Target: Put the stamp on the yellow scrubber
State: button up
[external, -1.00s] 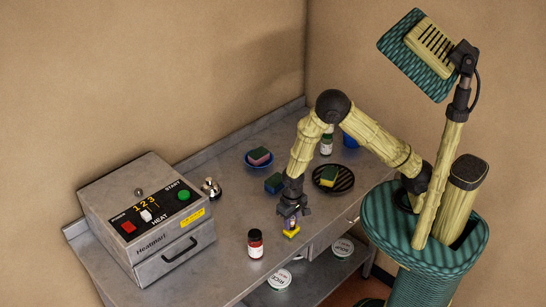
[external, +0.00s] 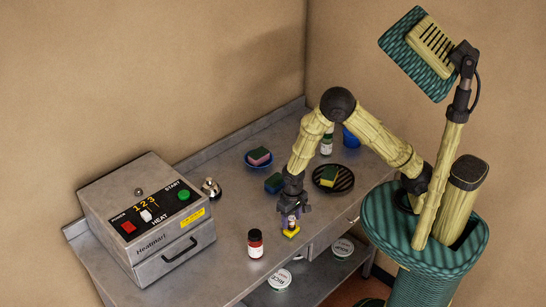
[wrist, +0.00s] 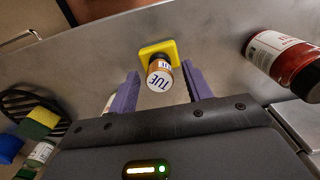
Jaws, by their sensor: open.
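The stamp (wrist: 159,77) has a brown handle and a white top marked "TUE". It stands on the counter with a yellow square (wrist: 171,46) at its foot; I cannot tell if that is its own base. The stamp also shows in the external view (external: 292,223). My gripper (wrist: 161,84) is open, its purple fingers on either side of the stamp's top with gaps. In the external view my gripper (external: 292,215) is just above the stamp. The yellow scrubber (external: 329,177), yellow and green, lies on a dark striped plate (external: 347,186); it also shows in the wrist view (wrist: 39,123).
A red jar (external: 255,244) stands left of the stamp. A blue and green scrubber (external: 273,183) lies behind my gripper. A pink and green scrubber (external: 259,156) is on a blue plate (external: 249,163). A bell (external: 211,188) and a heater box (external: 145,225) stand further left.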

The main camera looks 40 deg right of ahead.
aim_at(292, 218)
notch_tip(292, 218, up, 11)
jog(key=b, duration=0.1)
jog(key=shift+f, duration=0.2)
dwell(0.7)
jog(key=s+d+r+t, duration=0.1)
jog(key=d+r, duration=0.1)
jog(key=d, duration=1)
jog(key=s+d+r+t, duration=0.1)
jog(key=s+d+r, duration=0.1)
jog(key=d, duration=1)
jog(key=shift+s+d+r+t, duration=0.2)
jog(key=shift+d+r+t, duration=0.15)
jog(key=shift+r, duration=0.5)
